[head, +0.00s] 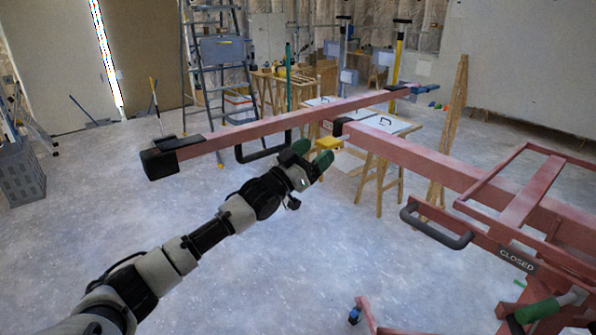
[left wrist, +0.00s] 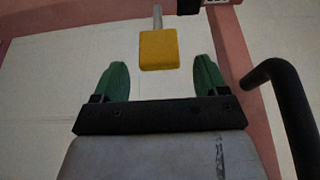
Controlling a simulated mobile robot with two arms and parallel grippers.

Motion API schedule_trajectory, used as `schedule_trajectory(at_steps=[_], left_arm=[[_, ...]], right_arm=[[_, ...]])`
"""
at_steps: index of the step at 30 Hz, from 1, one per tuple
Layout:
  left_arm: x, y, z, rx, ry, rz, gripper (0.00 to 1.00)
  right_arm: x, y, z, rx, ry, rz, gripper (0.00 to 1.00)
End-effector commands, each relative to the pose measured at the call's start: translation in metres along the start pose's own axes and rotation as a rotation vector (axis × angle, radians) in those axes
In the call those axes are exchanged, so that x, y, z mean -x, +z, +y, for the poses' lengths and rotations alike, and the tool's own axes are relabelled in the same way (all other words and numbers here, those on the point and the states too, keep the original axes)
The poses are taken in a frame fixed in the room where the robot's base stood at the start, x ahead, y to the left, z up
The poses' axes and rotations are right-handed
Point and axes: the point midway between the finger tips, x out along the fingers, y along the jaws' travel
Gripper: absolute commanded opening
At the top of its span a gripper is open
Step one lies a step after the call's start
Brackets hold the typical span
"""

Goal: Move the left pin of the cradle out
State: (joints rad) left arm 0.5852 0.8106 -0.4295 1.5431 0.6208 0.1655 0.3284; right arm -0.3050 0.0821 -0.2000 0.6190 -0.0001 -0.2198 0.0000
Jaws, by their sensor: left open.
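The left pin has a yellow block-shaped knob (head: 328,143) on a short metal stem, beside the black collar on the red cradle (head: 420,160). In the left wrist view the yellow knob (left wrist: 158,50) is ahead of my left gripper (left wrist: 160,78), roughly centred between its green fingers and just beyond their tips. In the head view my left gripper (head: 314,155) is open beside the knob, with nothing held.
A black handle (head: 264,150) hangs under the long red beam, just left of my left gripper. Another dark handle (head: 436,228) and a "CLOSED" label (head: 517,259) are at right. A ladder (head: 220,80) and wooden workbenches stand behind.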

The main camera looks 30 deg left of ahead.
Motion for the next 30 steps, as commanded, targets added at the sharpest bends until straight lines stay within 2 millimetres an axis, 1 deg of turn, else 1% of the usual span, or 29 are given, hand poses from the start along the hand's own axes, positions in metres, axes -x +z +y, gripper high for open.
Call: schedule_trajectory(at_steps=[1,6,9,12,17,30], left_arm=[[0.014,0.006,0.000,-0.002,0.001,-0.004,0.73],[0.043,0.004,0.000,-0.002,0.001,-0.002,0.73],[0.056,0.003,-0.001,-0.002,0.000,-0.002,0.73],[0.063,0.002,-0.001,-0.001,0.000,-0.001,0.73],[0.068,0.000,-0.001,-0.001,0.000,0.001,0.73],[0.068,-0.001,-0.001,-0.001,0.000,0.001,0.73]], right_arm=[[-0.010,0.001,0.001,0.001,0.001,0.000,0.73],[-0.022,0.001,0.001,0.001,0.001,0.000,0.73],[-0.026,0.001,0.001,0.001,0.001,0.001,0.73],[-0.029,0.000,0.001,0.001,0.001,0.003,0.73],[-0.030,-0.002,0.001,0.001,0.002,0.005,0.73],[-0.029,-0.003,-0.004,-0.002,-0.004,0.007,0.73]])
